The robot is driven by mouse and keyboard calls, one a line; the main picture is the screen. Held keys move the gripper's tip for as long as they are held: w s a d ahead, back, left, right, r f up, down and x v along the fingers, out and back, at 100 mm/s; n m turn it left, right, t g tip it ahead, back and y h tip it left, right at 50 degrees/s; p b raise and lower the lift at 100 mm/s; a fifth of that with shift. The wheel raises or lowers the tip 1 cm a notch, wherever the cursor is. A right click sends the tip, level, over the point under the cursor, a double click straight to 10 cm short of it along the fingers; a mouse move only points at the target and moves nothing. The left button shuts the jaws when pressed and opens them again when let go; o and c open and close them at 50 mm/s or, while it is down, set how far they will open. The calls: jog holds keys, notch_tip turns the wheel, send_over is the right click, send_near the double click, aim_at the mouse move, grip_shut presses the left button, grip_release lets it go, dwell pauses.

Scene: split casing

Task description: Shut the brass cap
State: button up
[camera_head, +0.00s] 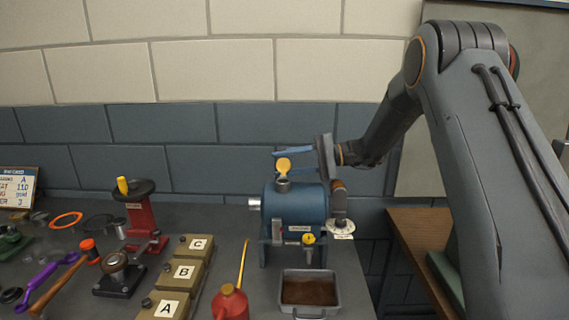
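The brass cap (283,164) is a yellow disc standing tilted up above the short grey neck (283,186) on top of the blue casing (296,208); the neck is uncovered. My gripper (278,162) comes in from the right, with its two blue fingers spread apart, one above and one about level with the cap's lower part. The cap shows between the fingers in the picture. I cannot tell whether either finger touches it. The cap's hinge is too small to make out.
A grey tray (309,289) with brown liquid sits below the casing. A red oil can (230,302) with a yellow spout and blocks A, B and C (185,272) stand to the left. A red press (141,215) is further left. My arm fills the right side.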

grip_shut()
